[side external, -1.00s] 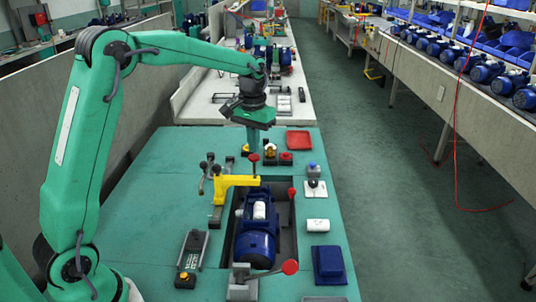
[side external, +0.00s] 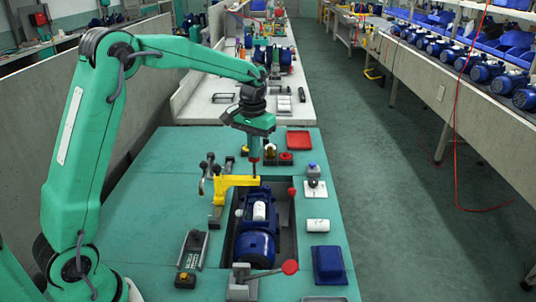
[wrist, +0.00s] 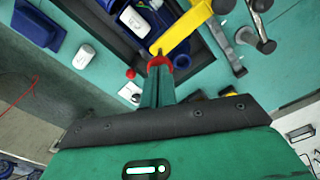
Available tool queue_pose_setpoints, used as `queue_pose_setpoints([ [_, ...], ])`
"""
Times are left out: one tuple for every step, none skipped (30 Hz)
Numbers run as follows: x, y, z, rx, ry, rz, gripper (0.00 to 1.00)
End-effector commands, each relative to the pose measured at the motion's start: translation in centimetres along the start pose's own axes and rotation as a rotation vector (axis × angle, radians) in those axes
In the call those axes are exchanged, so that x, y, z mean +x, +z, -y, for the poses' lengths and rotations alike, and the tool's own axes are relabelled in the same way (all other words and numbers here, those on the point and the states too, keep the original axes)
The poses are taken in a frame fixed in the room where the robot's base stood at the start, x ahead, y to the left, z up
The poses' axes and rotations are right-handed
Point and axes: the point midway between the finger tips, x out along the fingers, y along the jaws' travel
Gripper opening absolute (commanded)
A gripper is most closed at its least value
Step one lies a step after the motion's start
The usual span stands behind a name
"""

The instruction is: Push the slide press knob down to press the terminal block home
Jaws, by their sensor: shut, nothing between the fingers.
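The slide press has a yellow arm (side external: 236,182) reaching over the pocket of the blue pump (side external: 257,235); the arm also shows in the wrist view (wrist: 182,27). Its red knob (wrist: 159,61) shows at the tip of my gripper (wrist: 160,72). In the side view my gripper (side external: 254,157) points down at the top of the press stem and largely hides the knob. The gripper is shut and empty; I cannot tell whether it touches the knob. I cannot make out the terminal block for certain under the press arm. A white part (side external: 259,211) sits on the pump.
Red-knobbed levers stand at the pocket's right side (side external: 292,192) and front (side external: 290,267). Dark clamp handles (side external: 205,172) stand left of the press. A red tray (side external: 299,142), white cylinder (side external: 318,225) and blue bin (side external: 329,264) lie around. The bench's left part is clear.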

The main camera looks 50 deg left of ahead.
Motion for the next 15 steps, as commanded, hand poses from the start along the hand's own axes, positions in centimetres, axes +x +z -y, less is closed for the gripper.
queue_pose_setpoints([
  [0.0, 0.01, 0.0, 0.0, 0.0, 0.0, 0.0],
  [0.01, 0.01, 0.0, 0.0, 0.0, 0.0, 0.0],
  [0.03, 0.01, 0.0, 0.0, 0.0, 0.0, 0.0],
  [0.06, 0.01, 0.0, 0.0, 0.0, 0.0, 0.0],
  [0.09, 0.01, 0.0, 0.0, 0.0, 0.001, 0.0],
  [0.15, 0.01, 0.0, 0.0, 0.0, 0.001, 0.0],
  [0.21, 0.01, 0.0, 0.0, 0.0, 0.001, 0.0],
  [0.27, 0.01, 0.0, 0.0, 0.0, 0.001, 0.0],
  [0.36, 0.01, 0.0, 0.0, 0.0, 0.001, 0.0],
  [0.43, 0.0, 0.0, 0.0, 0.0, 0.0, 0.0],
  [0.49, 0.0, 0.0, 0.0, 0.0, 0.0, 0.0],
  [0.58, -0.01, 0.0, 0.0, 0.0, 0.0, 0.0],
  [0.64, -0.02, 0.0, 0.0, 0.0, -0.001, 0.0],
  [0.69, -0.02, 0.0, 0.0, 0.0, -0.001, 0.0],
  [0.76, -0.02, 0.0, 0.0, 0.0, -0.001, 0.0],
])
